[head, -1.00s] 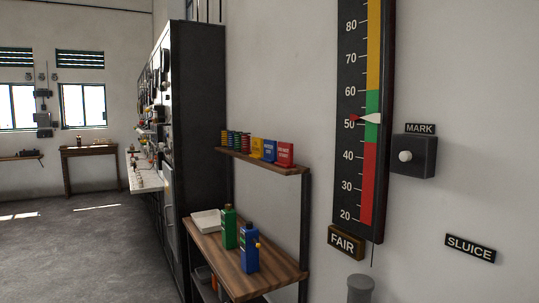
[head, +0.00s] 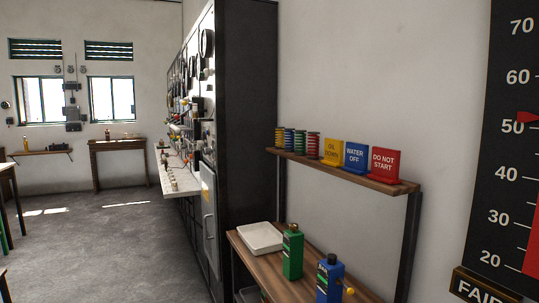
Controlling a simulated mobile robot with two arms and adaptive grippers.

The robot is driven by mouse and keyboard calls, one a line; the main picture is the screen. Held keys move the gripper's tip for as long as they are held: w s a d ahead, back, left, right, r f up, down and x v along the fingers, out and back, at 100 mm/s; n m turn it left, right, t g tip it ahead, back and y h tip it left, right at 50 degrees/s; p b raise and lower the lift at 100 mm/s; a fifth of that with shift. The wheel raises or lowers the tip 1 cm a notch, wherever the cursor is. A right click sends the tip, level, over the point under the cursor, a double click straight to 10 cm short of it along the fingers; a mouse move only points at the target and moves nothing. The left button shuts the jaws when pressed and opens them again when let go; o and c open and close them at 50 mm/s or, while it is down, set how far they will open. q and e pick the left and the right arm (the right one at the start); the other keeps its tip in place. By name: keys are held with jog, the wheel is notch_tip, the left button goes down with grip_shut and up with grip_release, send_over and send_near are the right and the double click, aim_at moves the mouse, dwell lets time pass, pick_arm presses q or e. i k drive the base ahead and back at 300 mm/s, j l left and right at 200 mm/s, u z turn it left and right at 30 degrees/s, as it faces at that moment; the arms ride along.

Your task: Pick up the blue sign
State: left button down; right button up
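The blue sign (head: 356,157) reads "WATER OFF" and stands upright on the upper wooden shelf (head: 345,172). It is between a yellow sign (head: 333,151) reading "OIL DOWN" on its left and a red sign (head: 384,164) reading "DO NOT START" on its right. Neither of my grippers shows in the head view.
Below, a wooden bench top (head: 269,268) holds a white tray (head: 260,238), a green bottle (head: 292,252) and a blue bottle (head: 329,280). Several spools (head: 300,142) stand left of the signs. A tall dark cabinet (head: 248,120) is beside the shelf. Open floor (head: 110,240) lies left.

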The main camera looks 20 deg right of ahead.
aim_at(356, 154)
jog(key=i+j, duration=0.15)
jog(key=i, duration=0.4)
jog(key=i+j+z, duration=0.1)
jog(key=i, duration=0.4)
jog(key=i+j+z, duration=0.1)
jog(key=i, duration=0.45)
jog(key=j, duration=0.1)
